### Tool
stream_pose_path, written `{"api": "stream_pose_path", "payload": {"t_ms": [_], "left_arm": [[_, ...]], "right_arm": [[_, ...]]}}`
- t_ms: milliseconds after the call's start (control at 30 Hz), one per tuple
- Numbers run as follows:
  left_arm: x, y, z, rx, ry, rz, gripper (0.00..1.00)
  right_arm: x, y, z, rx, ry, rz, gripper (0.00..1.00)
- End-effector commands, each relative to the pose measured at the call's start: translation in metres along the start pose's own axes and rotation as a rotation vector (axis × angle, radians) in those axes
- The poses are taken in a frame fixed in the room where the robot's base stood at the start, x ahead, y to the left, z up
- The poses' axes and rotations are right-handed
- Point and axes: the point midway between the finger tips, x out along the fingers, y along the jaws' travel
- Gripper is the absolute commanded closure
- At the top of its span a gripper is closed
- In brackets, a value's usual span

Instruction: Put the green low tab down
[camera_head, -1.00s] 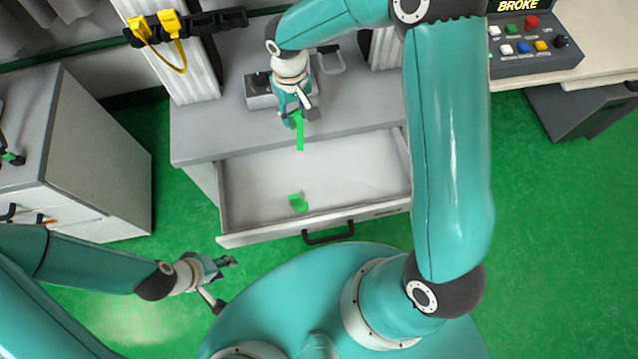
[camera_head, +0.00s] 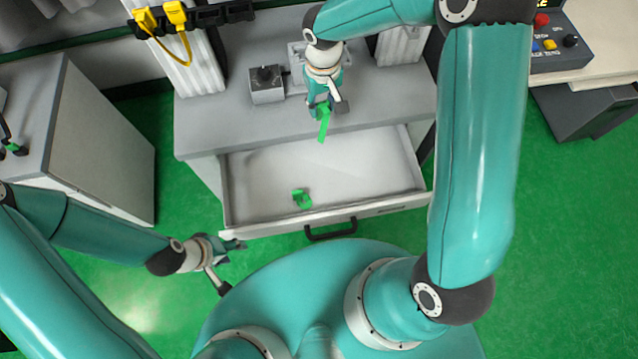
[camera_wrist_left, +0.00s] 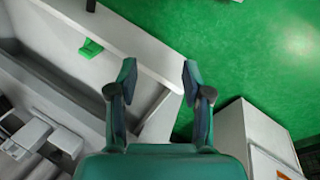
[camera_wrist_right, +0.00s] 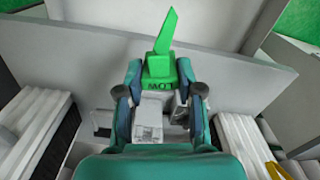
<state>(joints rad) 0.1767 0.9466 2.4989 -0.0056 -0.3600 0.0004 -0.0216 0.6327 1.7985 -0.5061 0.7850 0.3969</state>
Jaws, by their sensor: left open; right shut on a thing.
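The green low tab (camera_head: 323,124) is in my right gripper (camera_head: 322,106), which is shut on it above the front edge of the grey worktop, at the back of the open drawer. In the right wrist view the tab (camera_wrist_right: 160,70) shows a block with dark lettering between the fingertips and a narrow strip rising from it. My left gripper (camera_head: 232,262) is open and empty, low in front of the drawer's left end; its two fingers also show apart in the left wrist view (camera_wrist_left: 158,80).
The open drawer (camera_head: 350,170) holds another green piece (camera_head: 302,199) near its front; the rest of its floor is clear. A grey block with a black knob (camera_head: 267,88) stands on the worktop left of my right gripper. A grey cabinet (camera_head: 100,130) stands at left.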

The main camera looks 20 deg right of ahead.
Motion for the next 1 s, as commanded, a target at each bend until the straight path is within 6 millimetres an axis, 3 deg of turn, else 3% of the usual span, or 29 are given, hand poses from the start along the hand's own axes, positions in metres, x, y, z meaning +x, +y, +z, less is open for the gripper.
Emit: {"api": "stream_pose_path", "payload": {"t_ms": [167, 267, 700, 833, 1000], "left_arm": [[0.020, -0.007, 0.000, 0.000, 0.000, 0.000, 0.35], [0.042, -0.015, 0.000, 0.000, 0.000, 0.000, 0.35], [0.172, -0.062, -0.001, 0.000, 0.000, 0.000, 0.35], [0.195, -0.070, -0.001, 0.000, 0.000, 0.000, 0.35], [0.208, -0.075, -0.001, 0.000, 0.000, 0.000, 0.35]], "right_arm": [[0.010, 0.004, 0.005, 0.015, 0.001, 0.002, 0.87], [0.021, 0.008, 0.011, 0.036, 0.004, 0.002, 0.87], [0.077, 0.036, 0.073, 0.179, 0.005, 0.004, 0.87], [0.087, 0.041, 0.089, 0.210, 0.003, 0.002, 0.87], [0.093, 0.044, 0.100, 0.230, -0.001, 0.001, 0.87]]}}
